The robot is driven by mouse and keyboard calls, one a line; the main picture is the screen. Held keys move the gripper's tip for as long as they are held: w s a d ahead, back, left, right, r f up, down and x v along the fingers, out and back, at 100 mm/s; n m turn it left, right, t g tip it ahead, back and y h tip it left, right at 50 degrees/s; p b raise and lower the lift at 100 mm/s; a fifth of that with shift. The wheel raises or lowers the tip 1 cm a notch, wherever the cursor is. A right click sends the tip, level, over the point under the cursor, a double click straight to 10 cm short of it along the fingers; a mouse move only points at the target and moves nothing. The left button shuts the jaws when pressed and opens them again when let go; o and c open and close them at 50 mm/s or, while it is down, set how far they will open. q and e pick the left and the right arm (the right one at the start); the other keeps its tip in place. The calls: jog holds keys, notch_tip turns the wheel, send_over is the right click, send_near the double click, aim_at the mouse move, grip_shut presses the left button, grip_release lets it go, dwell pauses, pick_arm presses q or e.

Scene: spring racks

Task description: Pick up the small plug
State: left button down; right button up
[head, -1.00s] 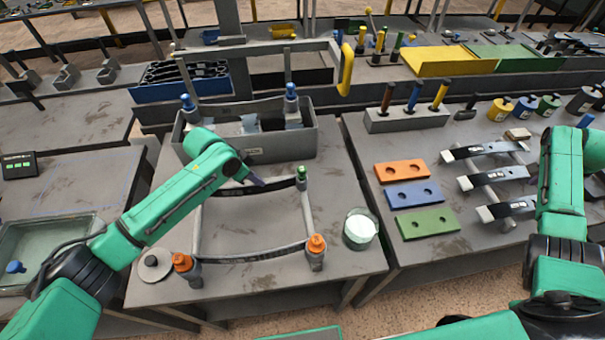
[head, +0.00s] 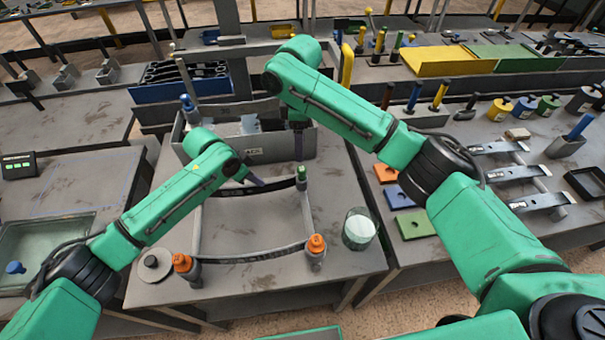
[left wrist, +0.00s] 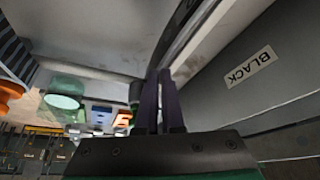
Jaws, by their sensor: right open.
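A small green plug (head: 301,171) sits upright on top of the far right post of the grey frame. My right gripper (head: 299,155) is open and points down just above and behind this plug, apart from it as far as I can tell. My left gripper (head: 257,182) is at the far dark curved strip (head: 278,186) of the frame. In the left wrist view its two purple fingers (left wrist: 161,100) stand close together with the strip (left wrist: 172,45) running in between their tips. Orange plugs (head: 316,243) top the near posts.
A grey bin (head: 253,155) with a BLACK label (left wrist: 250,66) stands just behind the frame. A glass jar (head: 359,229) is to its right and a round disc (head: 154,265) to its left.

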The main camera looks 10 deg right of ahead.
aim_at(301, 169)
jog(key=f, duration=1.1)
jog(key=shift+w+d+f, duration=0.15)
jog(key=shift+w+f, duration=0.05)
jog(key=shift+f, duration=0.2)
grip_shut()
